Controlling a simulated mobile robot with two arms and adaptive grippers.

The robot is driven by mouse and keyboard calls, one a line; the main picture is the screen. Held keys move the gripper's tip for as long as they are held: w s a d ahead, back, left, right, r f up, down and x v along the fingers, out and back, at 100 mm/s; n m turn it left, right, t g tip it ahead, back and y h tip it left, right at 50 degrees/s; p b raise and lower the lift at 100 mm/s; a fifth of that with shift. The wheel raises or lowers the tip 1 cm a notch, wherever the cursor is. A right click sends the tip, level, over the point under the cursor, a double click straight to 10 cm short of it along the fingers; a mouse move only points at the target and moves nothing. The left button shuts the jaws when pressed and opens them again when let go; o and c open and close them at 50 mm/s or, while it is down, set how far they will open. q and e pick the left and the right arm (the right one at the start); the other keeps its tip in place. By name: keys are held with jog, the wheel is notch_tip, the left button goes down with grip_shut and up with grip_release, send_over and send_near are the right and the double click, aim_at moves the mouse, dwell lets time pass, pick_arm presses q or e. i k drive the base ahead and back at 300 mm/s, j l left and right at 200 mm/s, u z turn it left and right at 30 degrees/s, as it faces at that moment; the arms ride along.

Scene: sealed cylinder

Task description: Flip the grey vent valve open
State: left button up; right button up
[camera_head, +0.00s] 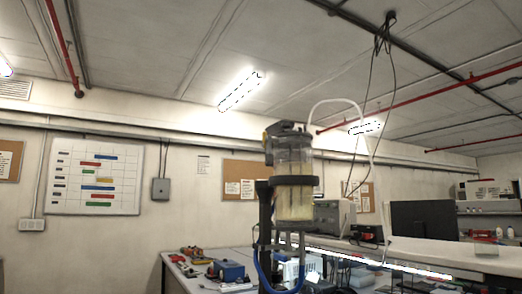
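A clear cylinder (293,158) stands upright in the middle of the head view, held by a black ring clamp (302,181) on a dark post. Pale yellowish contents fill its lower part (294,206). A dark grey cap assembly (287,128) sits on top, with a small yellowish part at its left side. The grey vent valve cannot be told apart from this cap at this size, nor can its position. A white tube (335,100) arches up from the top and runs down to the right. Neither of my grippers is in view.
A bench with tools and a blue box (227,271) is at the lower left. Blue hoses (263,272) hang below the cylinder. A grey instrument (334,218) and a dark monitor (423,219) stand behind to the right. The air left of the cylinder looks clear.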

aim_at(269, 138)
jog(key=z, duration=0.25)
jog(key=i+j+z, duration=0.15)
jog(key=j+z, duration=0.8)
jog(key=j, duration=0.15)
jog(key=j+z, duration=0.1)
jog(key=j, duration=1.1)
jog(key=j+z, duration=0.15)
jog(key=j, duration=1)
jog(key=j+z, duration=0.1)
jog(key=j, duration=1.1)
jog(key=k, duration=0.05)
